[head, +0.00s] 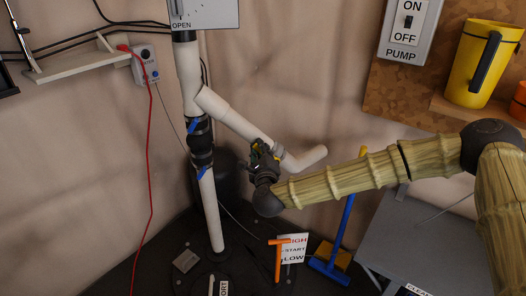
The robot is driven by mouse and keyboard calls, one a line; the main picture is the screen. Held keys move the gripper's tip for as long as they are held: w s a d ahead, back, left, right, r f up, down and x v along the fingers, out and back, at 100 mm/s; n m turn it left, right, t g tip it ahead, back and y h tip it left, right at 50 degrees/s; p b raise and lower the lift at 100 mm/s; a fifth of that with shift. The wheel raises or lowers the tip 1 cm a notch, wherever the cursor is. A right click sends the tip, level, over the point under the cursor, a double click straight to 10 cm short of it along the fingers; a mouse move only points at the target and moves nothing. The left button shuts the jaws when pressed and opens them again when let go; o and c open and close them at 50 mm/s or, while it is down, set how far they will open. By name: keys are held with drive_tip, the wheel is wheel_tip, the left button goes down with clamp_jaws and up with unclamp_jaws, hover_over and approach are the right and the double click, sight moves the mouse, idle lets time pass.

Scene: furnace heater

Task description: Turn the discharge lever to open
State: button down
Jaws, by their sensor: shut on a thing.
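My gripper (260,152) is at the slanted white branch pipe (233,117), just before the pipe's open-looking white end (305,158). It is shut on the discharge lever there. The fingers hide the lever and most of its dark valve, so I cannot tell the lever's angle. My arm reaches in from the right.
Two blue valve handles, upper (193,127) and lower (202,173), are on the vertical white pipe (210,212). A yellow jug (466,68) and a pump switch (407,24) are at the upper right. A grey table (425,235) stands below my arm.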

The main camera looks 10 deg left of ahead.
drive_tip(key=shift+f, duration=0.1)
drive_tip(key=c, duration=1.4)
unclamp_jaws()
drive_tip(key=shift+o, duration=0.2)
drive_tip(key=shift+s, duration=0.1)
drive_tip(key=v, duration=1.2)
